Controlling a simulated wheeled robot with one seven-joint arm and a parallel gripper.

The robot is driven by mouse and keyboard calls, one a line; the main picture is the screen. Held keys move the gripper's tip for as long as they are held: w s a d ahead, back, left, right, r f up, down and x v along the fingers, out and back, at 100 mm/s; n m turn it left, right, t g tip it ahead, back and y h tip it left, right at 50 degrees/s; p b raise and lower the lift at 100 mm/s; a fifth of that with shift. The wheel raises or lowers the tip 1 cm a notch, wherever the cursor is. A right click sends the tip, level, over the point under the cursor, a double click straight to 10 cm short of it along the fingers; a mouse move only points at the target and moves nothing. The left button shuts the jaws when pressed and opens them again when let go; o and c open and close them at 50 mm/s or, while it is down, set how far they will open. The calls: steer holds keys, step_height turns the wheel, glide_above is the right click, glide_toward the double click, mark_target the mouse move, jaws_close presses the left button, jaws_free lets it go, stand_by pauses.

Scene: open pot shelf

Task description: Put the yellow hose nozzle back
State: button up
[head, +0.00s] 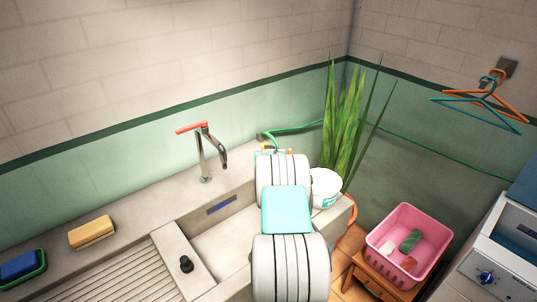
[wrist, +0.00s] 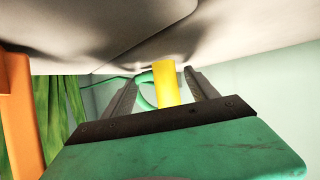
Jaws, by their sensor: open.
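The yellow hose nozzle (wrist: 168,86) shows in the wrist view between the two fingers of my gripper (wrist: 162,76). The fingers are apart, with a gap visible on its right side; I cannot tell whether either finger touches it. A green hose (wrist: 146,97) shows behind the nozzle. In the head view my arm covers most of the gripper and nozzle. Only small yellow bits show past the arm, at the back of the sink counter, where the green hose (head: 295,130) ends.
A white tub (head: 325,188) stands close right of my arm, with a tall plant (head: 343,125) behind it. An orange upright thing (wrist: 16,115) is at the left in the wrist view. The tap (head: 204,152) stands left. A pink basket (head: 409,244) is at lower right.

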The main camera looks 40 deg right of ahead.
steer(key=shift+r+p, duration=0.3)
steer(key=shift+s+a, duration=0.2)
steer(key=shift+s, duration=0.05)
steer(key=b+v, duration=0.1)
steer(key=v, duration=1)
steer(key=shift+s+b, duration=0.15)
steer(key=shift+b, duration=0.2)
steer(key=shift+a+r, duration=0.1)
